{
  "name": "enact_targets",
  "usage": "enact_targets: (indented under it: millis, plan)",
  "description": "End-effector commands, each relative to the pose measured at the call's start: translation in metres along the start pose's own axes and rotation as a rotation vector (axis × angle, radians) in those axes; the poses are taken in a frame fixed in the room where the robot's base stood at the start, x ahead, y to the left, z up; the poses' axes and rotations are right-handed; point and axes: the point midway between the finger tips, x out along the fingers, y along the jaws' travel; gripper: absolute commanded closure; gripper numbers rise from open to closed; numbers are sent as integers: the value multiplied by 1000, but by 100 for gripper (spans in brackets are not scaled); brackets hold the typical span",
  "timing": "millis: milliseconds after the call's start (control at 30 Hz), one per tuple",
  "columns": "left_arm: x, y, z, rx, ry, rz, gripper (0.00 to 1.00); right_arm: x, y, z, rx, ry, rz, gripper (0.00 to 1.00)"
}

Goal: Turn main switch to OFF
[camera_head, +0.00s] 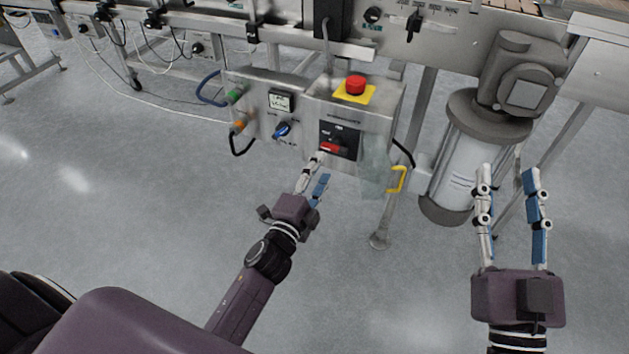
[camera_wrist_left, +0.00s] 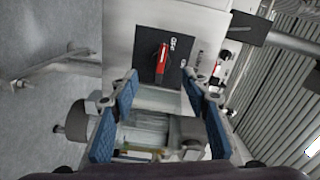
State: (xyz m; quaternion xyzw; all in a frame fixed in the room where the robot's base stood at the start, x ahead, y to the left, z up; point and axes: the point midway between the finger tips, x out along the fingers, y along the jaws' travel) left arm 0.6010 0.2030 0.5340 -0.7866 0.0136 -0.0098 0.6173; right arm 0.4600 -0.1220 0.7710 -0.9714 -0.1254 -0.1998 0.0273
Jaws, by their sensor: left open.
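The main switch (camera_head: 332,147) is a red handle on a black plate (camera_head: 348,141), low on the front of a grey control box. In the left wrist view the red handle (camera_wrist_left: 162,58) is ahead of and between my left fingers, on its black plate (camera_wrist_left: 177,45). My left gripper (camera_head: 321,167) is open and just below the switch; the head view does not show clearly whether a fingertip touches it. In the left wrist view nothing is between the fingertips (camera_wrist_left: 163,85). My right gripper (camera_head: 507,178) is open and empty, at the right in front of a motor cylinder.
A red emergency button (camera_head: 355,85) on a yellow plate sits on top of the box. A blue knob (camera_head: 282,129), green button (camera_head: 235,96) and orange button (camera_head: 239,125) are to the left. A yellow-handled part (camera_head: 400,180) hangs at the right. The floor below is clear.

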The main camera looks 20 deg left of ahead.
Motion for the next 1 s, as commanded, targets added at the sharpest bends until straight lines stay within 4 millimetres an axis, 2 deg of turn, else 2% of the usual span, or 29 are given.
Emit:
enact_targets:
  millis: [100,300,867,1000]
  plan:
    - [-19,0,0,-1,-1,1,57,0,0,0,0,0,0,60]
    - [-36,0,0,-1,-1,0,57,0,0,0,0,0,0,60]
    - [-38,0,0,0,0,0,57,0,0,0,0,0,0,60]
    - [-41,-12,-9,-69,19,-19,57,0,0,0,0,0,0,60]
